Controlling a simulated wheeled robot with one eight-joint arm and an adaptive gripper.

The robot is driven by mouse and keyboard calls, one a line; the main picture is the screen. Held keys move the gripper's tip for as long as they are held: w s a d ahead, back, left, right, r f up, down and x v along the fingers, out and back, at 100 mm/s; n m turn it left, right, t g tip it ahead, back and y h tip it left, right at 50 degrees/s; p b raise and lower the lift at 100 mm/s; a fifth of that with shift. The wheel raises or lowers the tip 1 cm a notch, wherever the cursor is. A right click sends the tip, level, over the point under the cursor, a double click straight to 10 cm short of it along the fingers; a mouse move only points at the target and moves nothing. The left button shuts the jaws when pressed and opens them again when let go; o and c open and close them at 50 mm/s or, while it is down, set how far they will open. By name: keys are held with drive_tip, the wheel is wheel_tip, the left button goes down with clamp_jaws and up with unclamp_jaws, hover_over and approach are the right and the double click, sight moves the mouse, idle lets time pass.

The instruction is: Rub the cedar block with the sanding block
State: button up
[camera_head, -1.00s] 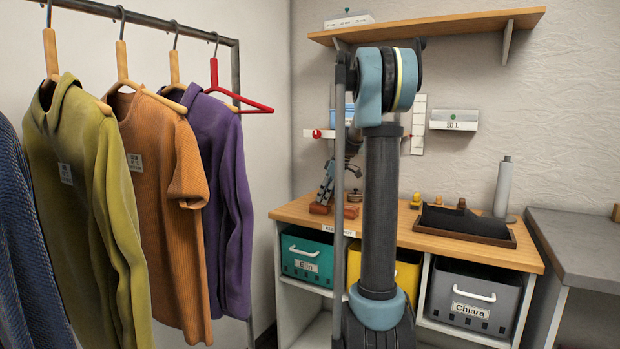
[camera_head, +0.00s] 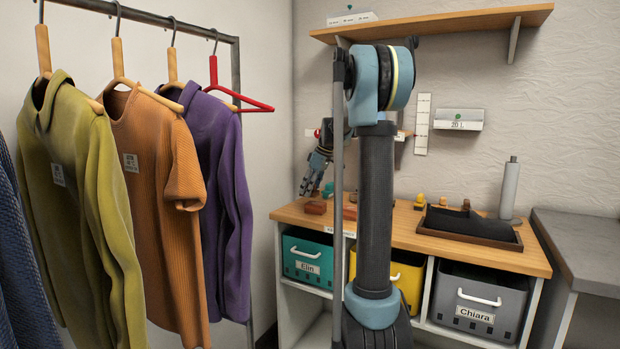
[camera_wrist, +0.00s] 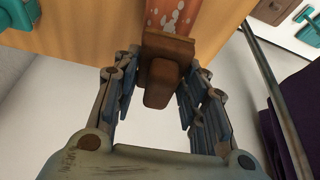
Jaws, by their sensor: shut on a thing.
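My gripper (camera_wrist: 160,75) is shut on the brown sanding block (camera_wrist: 158,84), whose rounded grip shows between the fingers in the wrist view. Just past it lies the orange-red cedar block (camera_wrist: 172,18) with pale, worn-looking patches. The sanding block overlaps its near end in the picture; I cannot tell if they touch. In the head view my gripper (camera_head: 308,187) is over the left end of the wooden bench, just above a small reddish-brown block (camera_head: 316,207). A second reddish block (camera_head: 350,213) is partly hidden by my arm.
The wooden bench (camera_head: 440,248) also bears a dark tray (camera_head: 515,240) with a black pad, several small knobbed things and a grey cylinder (camera_head: 509,188). Bins (camera_head: 479,300) sit below. A clothes rail (camera_head: 150,18) with shirts stands at the left. A shelf (camera_head: 440,25) hangs above.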

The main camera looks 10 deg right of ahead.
drive_tip(key=shift+d+r, duration=0.15)
drive_tip(key=shift+r, duration=1.2)
drive_tip(key=shift+d+r, duration=0.15)
drive_tip(key=shift+r, duration=1.15)
